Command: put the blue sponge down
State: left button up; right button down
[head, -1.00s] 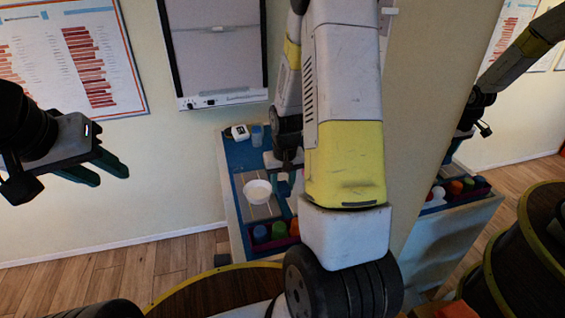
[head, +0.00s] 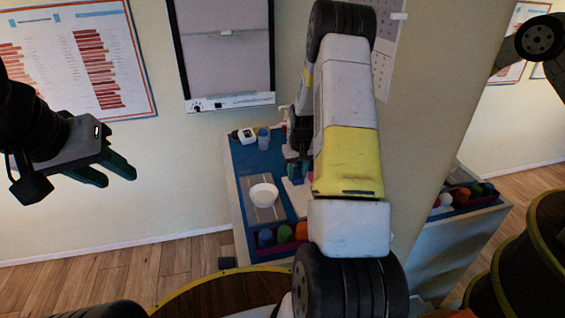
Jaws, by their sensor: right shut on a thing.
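My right gripper (head: 297,172) is over the right part of the table (head: 245,158), small and partly hidden behind my own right arm. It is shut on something. I take this to be the blue sponge, but I cannot make out its outline between the fingers. I cannot tell whether it touches the surface below. My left gripper (head: 110,174) hangs at the left, in front of the wall and far from the table. Its two fingers are apart with nothing between them.
A white bowl (head: 263,194) stands on a grey board. A purple-edged bin (head: 284,246) of several coloured things is at the front. A mirror at right repeats the scene.

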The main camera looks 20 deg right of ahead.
jog(key=shift+f, duration=0.2)
jog(key=c, duration=1.2)
grip_release()
jog(key=shift+r, duration=0.15)
notch_tip(320, 180, up, 12)
jog(key=s, duration=0.2)
notch_tip(320, 180, up, 10)
jog(key=t, duration=0.1)
send_over(299, 178)
jog(key=s+a, duration=0.5)
jog(key=s+a+r+t, duration=0.1)
jog(key=s+a+r, duration=0.2)
jog(key=s, duration=0.4)
jog(key=s+a+r+t+y, duration=0.1)
jog(key=s+a+r, duration=0.3)
jog(key=s, duration=0.4)
jog(key=s+a+r+n+t+y, duration=0.1)
jog(key=s+a+r, duration=0.2)
jog(key=s, duration=0.5)
jog(key=shift+s+a+r, duration=0.1)
jog(key=shift+a+r, duration=0.25)
jog(key=shift+a, duration=0.25)
